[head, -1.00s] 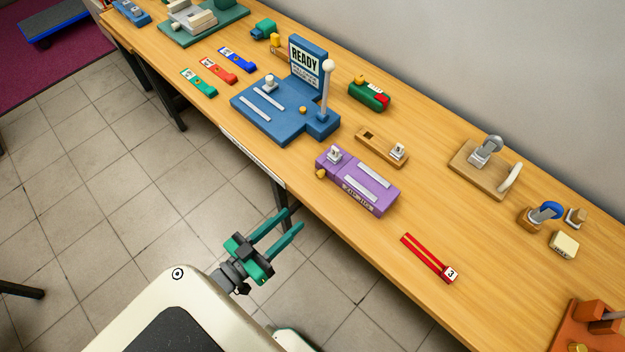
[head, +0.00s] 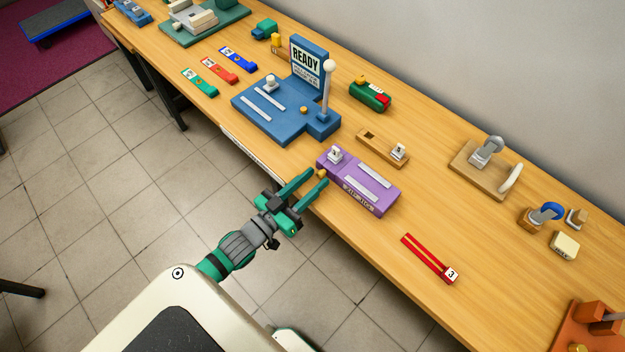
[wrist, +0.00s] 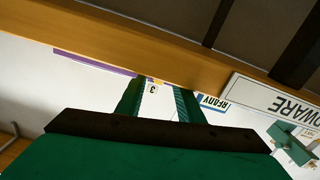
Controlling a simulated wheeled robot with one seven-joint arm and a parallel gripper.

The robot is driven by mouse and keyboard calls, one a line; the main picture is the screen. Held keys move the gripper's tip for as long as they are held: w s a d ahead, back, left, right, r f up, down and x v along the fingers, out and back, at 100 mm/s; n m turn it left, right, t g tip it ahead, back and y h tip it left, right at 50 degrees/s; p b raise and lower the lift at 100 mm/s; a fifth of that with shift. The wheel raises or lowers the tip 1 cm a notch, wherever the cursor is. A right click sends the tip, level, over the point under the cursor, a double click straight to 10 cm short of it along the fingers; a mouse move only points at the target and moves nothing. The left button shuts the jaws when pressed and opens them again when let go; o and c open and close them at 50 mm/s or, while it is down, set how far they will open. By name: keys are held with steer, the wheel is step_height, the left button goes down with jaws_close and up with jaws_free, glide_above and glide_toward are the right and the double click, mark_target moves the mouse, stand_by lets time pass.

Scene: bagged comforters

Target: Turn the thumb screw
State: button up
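A purple fixture (head: 358,182) with two pale strips and a numbered white block (head: 335,155) sits at the bench's front edge. A small brass knob, which looks like the thumb screw (head: 322,174), sticks out of its left end. My gripper (head: 319,173) is open, its green fingers apart and pointing at this knob from the front. The fingertips appear close around or just short of the knob; I cannot tell whether they touch it.
A blue stand (head: 283,114) with a READY sign and a white-knobbed lever (head: 327,90) is just behind and left of the fixture. A wooden block (head: 382,148) lies behind it. A red two-pronged piece (head: 428,258) lies to the right, with bare bench (head: 480,255) around it.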

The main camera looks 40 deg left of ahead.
steer(key=shift+w, duration=0.15)
jaws_close()
steer(key=shift+m, duration=2.3)
jaws_free()
steer(key=s, duration=1.1)
steer(key=shift+a, duration=0.4)
